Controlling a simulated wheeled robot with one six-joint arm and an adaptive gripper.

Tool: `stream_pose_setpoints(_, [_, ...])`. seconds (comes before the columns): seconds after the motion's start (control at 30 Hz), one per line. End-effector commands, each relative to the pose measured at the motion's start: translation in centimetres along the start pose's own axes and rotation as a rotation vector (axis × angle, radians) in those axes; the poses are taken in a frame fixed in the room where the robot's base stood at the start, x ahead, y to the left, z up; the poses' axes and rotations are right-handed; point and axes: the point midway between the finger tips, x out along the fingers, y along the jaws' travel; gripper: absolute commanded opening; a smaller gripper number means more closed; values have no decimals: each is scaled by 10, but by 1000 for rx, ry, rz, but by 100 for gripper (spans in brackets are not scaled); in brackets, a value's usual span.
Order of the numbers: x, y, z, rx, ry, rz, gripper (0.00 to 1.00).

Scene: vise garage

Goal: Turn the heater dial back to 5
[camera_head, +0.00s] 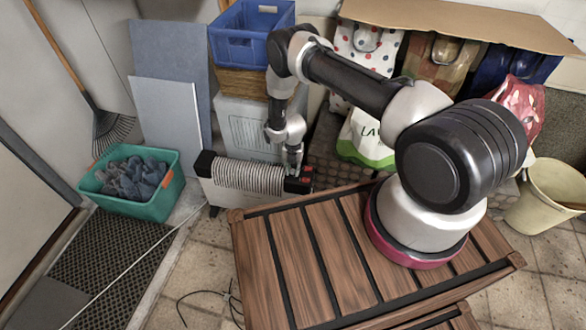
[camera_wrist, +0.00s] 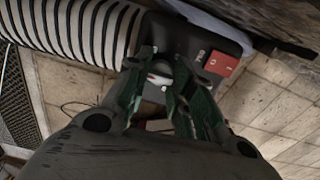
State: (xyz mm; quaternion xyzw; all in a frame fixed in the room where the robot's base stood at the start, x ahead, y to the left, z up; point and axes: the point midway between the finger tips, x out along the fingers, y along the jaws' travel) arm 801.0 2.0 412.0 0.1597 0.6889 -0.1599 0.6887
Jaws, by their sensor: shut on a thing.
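The heater (camera_head: 250,177) is a ribbed, light-coloured radiator with black ends, standing on the floor beyond the wooden slatted surface. Its ribs (camera_wrist: 85,30) fill the upper left of the wrist view. The black control end (camera_wrist: 205,45) carries a red switch (camera_wrist: 222,63). The dial (camera_wrist: 160,70), grey-white with a small red mark, sits between my fingers. My gripper (camera_wrist: 165,82) is shut on the dial from above; in the head view it (camera_head: 293,168) reaches down to the heater's right end. The fingers and housing hide most of the dial's scale, so its setting cannot be read.
A green crate (camera_head: 92,187) of grey cloths stands left of the heater. White boxes (camera_head: 250,125) and a blue crate (camera_head: 245,40) are behind it. Bags (camera_head: 365,150) stand to the right. A white cable (camera_head: 140,270) crosses the floor. The wooden slats (camera_head: 300,260) are clear in front.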

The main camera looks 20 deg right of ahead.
Motion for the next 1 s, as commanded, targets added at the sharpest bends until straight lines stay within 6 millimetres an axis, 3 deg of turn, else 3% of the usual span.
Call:
stream_pose_setpoints(0.23, [0,0,1,0,-1,1,0])
stream_pose_setpoints(0.27, [0,0,1,0,-1,1,29])
stream_pose_setpoints(0.37, [0,0,1,0,-1,1,47])
stream_pose_setpoints(0.73, [-4,0,1,0,-1,1,47])
stream_pose_setpoints(0.87, [-23,1,1,0,-2,1,47])
stream_pose_setpoints(1.0, [-55,1,2,1,-2,2,47])
